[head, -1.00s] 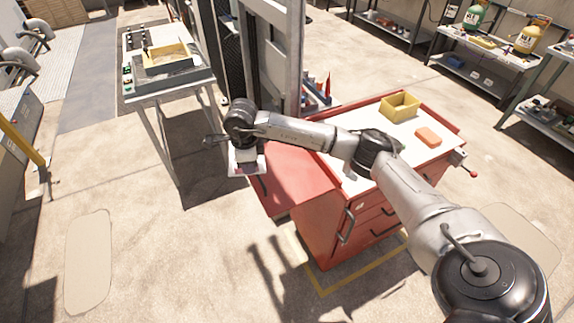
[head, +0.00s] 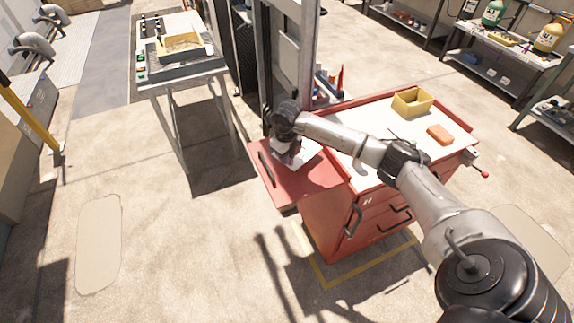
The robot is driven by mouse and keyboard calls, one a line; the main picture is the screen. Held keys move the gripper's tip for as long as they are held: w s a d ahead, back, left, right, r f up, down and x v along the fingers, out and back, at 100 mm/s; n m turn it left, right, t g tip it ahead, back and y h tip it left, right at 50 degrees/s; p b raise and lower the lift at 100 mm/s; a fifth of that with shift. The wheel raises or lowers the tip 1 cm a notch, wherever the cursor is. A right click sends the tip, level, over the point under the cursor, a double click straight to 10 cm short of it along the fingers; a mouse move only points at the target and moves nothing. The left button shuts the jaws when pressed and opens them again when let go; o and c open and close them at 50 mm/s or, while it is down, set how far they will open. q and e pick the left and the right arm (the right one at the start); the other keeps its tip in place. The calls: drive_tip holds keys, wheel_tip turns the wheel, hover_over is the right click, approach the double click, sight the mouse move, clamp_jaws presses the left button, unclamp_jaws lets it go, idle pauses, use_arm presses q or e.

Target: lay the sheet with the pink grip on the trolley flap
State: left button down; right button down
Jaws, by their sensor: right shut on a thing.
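The trolley flap (head: 305,185) is a flat red leaf on the left side of the red trolley. My right gripper (head: 287,147) is over the back part of the flap, pointing down. It is shut on the white sheet (head: 305,153), which shows beside and below the fingers, at or just above the flap's surface. I cannot tell whether the sheet touches the flap. The pink grip is hidden or too small to make out under the gripper. My left gripper is not in view.
The trolley top (head: 368,170) holds a yellow bin (head: 412,102) and an orange block (head: 439,134). A dark bar (head: 267,169) runs along the flap's left edge. A grey metal post frame stands behind the flap. A workbench (head: 183,78) with a yellow tray is at back left.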

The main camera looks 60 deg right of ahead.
sight(287, 171)
wheel_tip(287, 171, down, 5)
drive_tip(key=shift+r, duration=0.15)
drive_tip(key=shift+b, duration=0.3)
drive_tip(key=c, duration=1.1)
unclamp_jaws()
